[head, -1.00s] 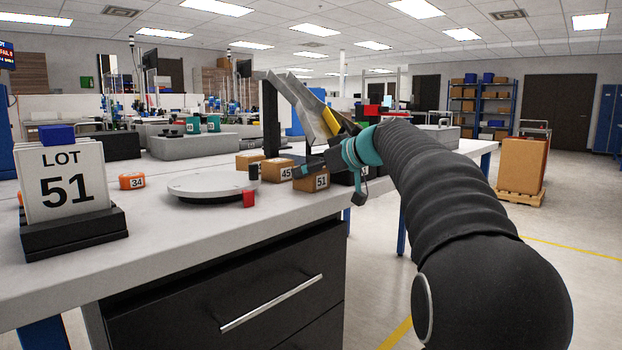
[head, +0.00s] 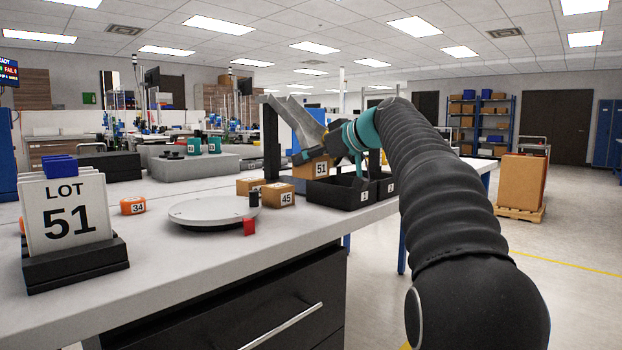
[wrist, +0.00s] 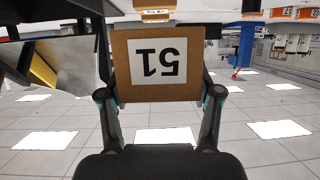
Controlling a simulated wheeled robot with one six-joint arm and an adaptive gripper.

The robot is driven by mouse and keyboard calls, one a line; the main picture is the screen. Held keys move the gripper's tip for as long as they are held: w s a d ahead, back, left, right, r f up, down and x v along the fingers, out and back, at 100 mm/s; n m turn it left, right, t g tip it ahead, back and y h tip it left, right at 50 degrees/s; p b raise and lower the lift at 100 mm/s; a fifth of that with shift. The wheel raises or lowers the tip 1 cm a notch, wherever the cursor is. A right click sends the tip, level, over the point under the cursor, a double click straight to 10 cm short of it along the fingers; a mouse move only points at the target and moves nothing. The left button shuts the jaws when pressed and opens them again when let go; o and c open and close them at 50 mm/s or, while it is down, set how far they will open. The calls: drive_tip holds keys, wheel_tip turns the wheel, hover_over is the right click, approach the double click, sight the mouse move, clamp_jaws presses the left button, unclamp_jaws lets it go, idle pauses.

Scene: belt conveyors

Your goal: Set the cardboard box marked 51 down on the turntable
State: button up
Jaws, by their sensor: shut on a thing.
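The cardboard box marked 51 (head: 317,168) is held in my gripper (head: 328,150), raised above the bench at the right of the turntable. In the wrist view the box (wrist: 141,88) sits between the two fingers of my gripper (wrist: 160,95), its label upside down in the picture. The turntable (head: 205,211) is a round, light grey disc on the bench, left of my gripper. A small black cylinder (head: 254,198) stands at its right edge and a red block (head: 249,226) is at its front right.
Box 45 (head: 278,196) and another cardboard box (head: 248,186) stand right of the turntable. Black bins (head: 343,192) lie below my gripper. An orange box marked 34 (head: 132,205) and a LOT 51 sign (head: 66,213) stand to the left. A metal chute (head: 297,120) rises behind.

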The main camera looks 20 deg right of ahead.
wheel_tip(320, 180, up, 8)
drive_tip(key=p, duration=0.2)
drive_tip(key=shift+r+p, duration=0.1)
drive_tip(key=shift+p, duration=0.3)
drive_tip(key=shift+a+r, duration=0.1)
drive_tip(key=shift+r, duration=0.15)
drive_tip(key=a+f+n+g+y, duration=0.1)
drive_tip(key=a+f, duration=0.2)
drive_tip(key=a, duration=0.4)
drive_tip(key=w+a+f+n+g+y, duration=0.1)
drive_tip(key=a+f, duration=0.2)
drive_tip(key=a, duration=0.4)
drive_tip(key=a+f+n+g+y+b, duration=0.1)
drive_tip(key=a+f+n, duration=0.1)
drive_tip(key=a+f, duration=0.2)
drive_tip(key=shift+w+a, duration=0.15)
drive_tip(key=shift+a, duration=1.5)
drive_tip(key=shift+f+b, duration=0.5)
drive_tip(key=shift+f, duration=1.55)
drive_tip(key=shift+f, duration=0.25)
drive_tip(key=o, duration=1.2)
